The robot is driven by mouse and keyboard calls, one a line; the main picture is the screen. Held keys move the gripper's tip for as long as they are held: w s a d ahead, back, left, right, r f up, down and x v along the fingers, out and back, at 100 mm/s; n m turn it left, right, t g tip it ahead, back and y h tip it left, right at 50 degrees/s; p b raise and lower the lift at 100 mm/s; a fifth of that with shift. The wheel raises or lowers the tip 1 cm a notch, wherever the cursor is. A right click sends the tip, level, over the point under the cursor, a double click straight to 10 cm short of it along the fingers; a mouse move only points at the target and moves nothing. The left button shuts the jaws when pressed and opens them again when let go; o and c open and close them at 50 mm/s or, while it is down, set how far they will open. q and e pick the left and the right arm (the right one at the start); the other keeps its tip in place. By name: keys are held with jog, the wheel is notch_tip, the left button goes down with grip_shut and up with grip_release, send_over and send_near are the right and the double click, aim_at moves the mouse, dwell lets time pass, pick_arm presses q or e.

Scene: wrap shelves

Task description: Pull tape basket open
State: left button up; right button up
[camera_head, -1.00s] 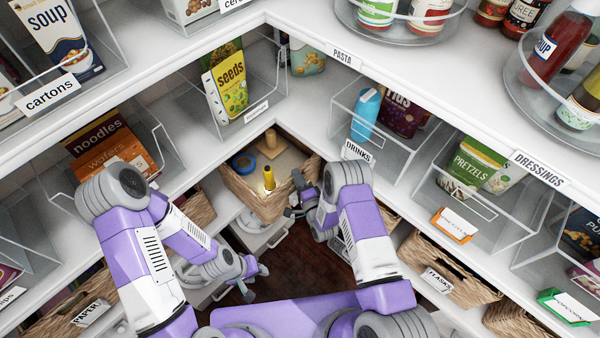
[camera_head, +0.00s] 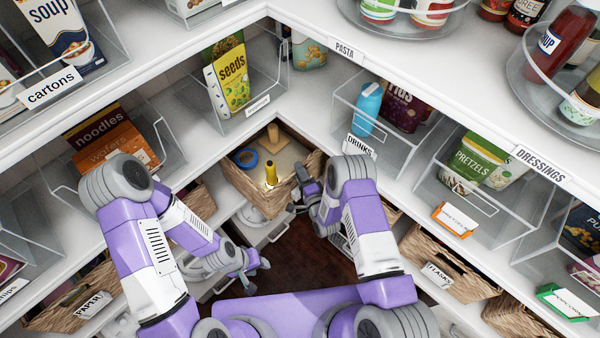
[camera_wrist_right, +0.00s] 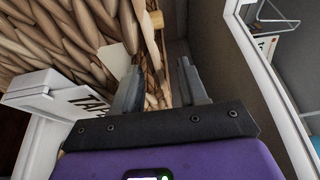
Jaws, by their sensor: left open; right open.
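The tape basket (camera_head: 241,185) is a woven basket in the corner of the lower shelf, holding a blue tape roll (camera_head: 246,158), a yellow bottle-like item (camera_head: 270,173) and a wooden piece (camera_head: 272,141). My right gripper (camera_head: 302,197) is at its right front side. In the right wrist view my right gripper (camera_wrist_right: 160,85) is open, its fingers close to the basket's woven wall (camera_wrist_right: 60,45) and rim; contact cannot be told. A white label reading "TA…" (camera_wrist_right: 80,98) shows there, partly cut off. My left gripper (camera_head: 256,277) is open and empty, low and apart from the basket.
The flasks basket (camera_head: 450,272) stands to the right and the paper basket (camera_head: 75,305) at the lower left. The dark floor (camera_head: 310,262) before the basket is clear.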

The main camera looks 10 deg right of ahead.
jog(key=p+v, duration=0.1)
jog(key=v, duration=0.6)
jog(key=shift+s, duration=0.2)
jog(key=shift+d, duration=0.1)
jog(key=s+d+f+n+g+h, duration=0.2)
jog(key=s+f+n+g, duration=0.4)
jog(key=g, duration=0.3)
jog(key=s+r+n+g, duration=0.1)
jog(key=s+n+g, duration=0.2)
jog(key=s, duration=0.5)
jog(key=s+a+r+n+g+y, duration=0.1)
jog(key=s+r+n+g, duration=0.1)
jog(key=s, duration=0.6)
jog(key=n+g, duration=0.1)
jog(key=g, duration=0.1)
jog(key=shift+s+a+r+g, duration=0.2)
jog(key=shift+a+r+g, duration=0.05)
jog(key=shift+r+g, duration=0.15)
jog(key=shift+f, duration=0.1)
dwell(0.9)
